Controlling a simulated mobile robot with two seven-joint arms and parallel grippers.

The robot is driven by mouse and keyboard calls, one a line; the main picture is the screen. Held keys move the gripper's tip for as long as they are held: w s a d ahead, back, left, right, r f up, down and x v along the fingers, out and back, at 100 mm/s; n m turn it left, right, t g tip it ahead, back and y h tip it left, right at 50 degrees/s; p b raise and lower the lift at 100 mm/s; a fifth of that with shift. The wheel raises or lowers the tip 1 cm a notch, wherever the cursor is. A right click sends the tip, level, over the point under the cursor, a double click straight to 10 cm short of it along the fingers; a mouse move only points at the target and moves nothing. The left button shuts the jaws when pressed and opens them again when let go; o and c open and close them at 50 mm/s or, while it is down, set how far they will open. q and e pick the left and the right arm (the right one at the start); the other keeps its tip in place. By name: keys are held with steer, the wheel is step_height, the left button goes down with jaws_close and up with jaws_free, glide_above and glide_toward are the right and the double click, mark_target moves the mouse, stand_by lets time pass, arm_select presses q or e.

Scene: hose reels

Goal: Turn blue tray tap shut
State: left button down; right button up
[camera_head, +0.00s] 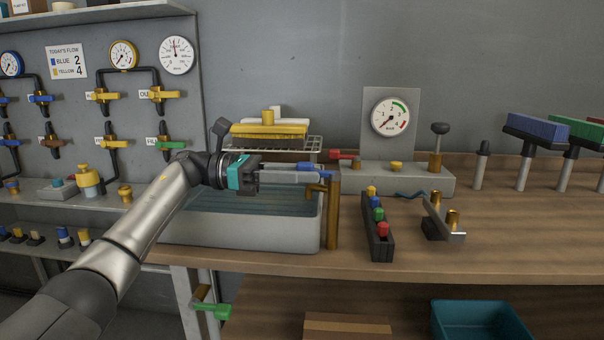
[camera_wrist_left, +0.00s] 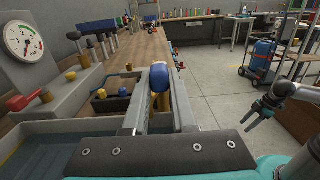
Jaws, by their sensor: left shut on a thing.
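The blue tap handle (camera_head: 307,166) sits at the top of an upright brass pipe (camera_head: 333,220) at the right end of a pale tray of water (camera_head: 240,234). My left gripper (camera_head: 305,172) reaches in from the left, level, and is shut on the blue handle. The left wrist view shows the rounded blue handle (camera_wrist_left: 160,77) between the two fingers, which hide part of it.
A rack with a yellow brush (camera_head: 268,130) stands behind the tray. A gauge stand (camera_head: 391,140) with a red lever is close to the right. A dark block with coloured knobs (camera_head: 378,232) and a metal bracket (camera_head: 440,222) lie on the bench (camera_head: 530,240).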

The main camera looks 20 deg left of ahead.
arm_select(q)
steer(key=c, duration=0.9)
jaws_free()
steer(key=shift+d+f, duration=0.2)
steer(key=shift+f, duration=0.05)
steer(key=shift+o, duration=0.9)
steer(key=shift+a+r, duration=0.1)
steer(key=shift+r, duration=0.05)
steer(key=shift+a, duration=0.2)
steer(key=p+v, duration=0.2)
steer(key=v, duration=1.2)
steer(key=shift+s+a, duration=0.15)
steer(key=shift+a, duration=0.25)
arm_select(e)
steer(key=shift+g, duration=0.4)
steer(key=shift+s+f, duration=0.2)
steer(key=shift+f, duration=2.5)
